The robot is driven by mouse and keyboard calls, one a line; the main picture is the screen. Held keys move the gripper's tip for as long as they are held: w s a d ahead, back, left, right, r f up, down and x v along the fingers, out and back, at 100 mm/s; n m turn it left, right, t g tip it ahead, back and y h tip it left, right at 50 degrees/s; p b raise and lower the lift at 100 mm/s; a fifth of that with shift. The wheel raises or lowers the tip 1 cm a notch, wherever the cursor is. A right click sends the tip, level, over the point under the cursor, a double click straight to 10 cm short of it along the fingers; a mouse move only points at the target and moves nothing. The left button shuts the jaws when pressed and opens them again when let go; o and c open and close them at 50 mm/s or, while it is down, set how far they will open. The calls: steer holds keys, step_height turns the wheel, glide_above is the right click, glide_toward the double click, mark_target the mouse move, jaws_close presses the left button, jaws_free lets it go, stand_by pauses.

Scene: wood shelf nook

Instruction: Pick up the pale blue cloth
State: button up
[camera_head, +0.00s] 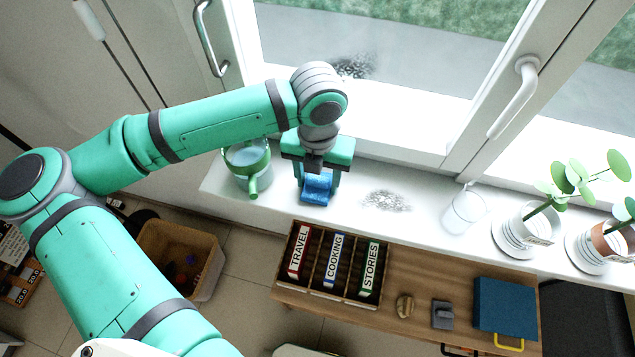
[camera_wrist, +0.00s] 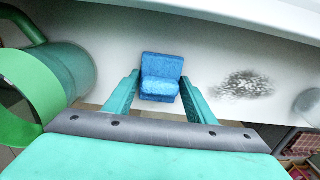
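The blue cloth (camera_head: 316,188) is a small folded piece at the white sill, below my gripper in the head view. In the wrist view my gripper (camera_wrist: 160,85) frames the cloth closely; a thin gap shows at the left finger, and contact at the right finger is unclear. The cloth's underside is hidden.
A green watering can (camera_head: 250,168) stands close left of my gripper on the sill (camera_head: 420,225). A dark speckled patch (camera_head: 385,200) lies to the right. Further right are a clear glass (camera_head: 462,210) and potted plants (camera_head: 527,228). A wooden shelf with labelled boxes (camera_head: 335,262) is in front.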

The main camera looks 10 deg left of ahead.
mark_target(317, 178)
stand_by(0.3)
steer(key=shift+r, duration=0.55)
step_height(317, 178, up, 2)
steer(key=shift+r, duration=0.1)
steer(key=s+d+r, duration=0.9)
steer(key=s, duration=0.1)
steer(key=shift+s+d+r, duration=0.15)
steer(key=shift+s+r, duration=0.15)
steer(key=shift+r, duration=0.1)
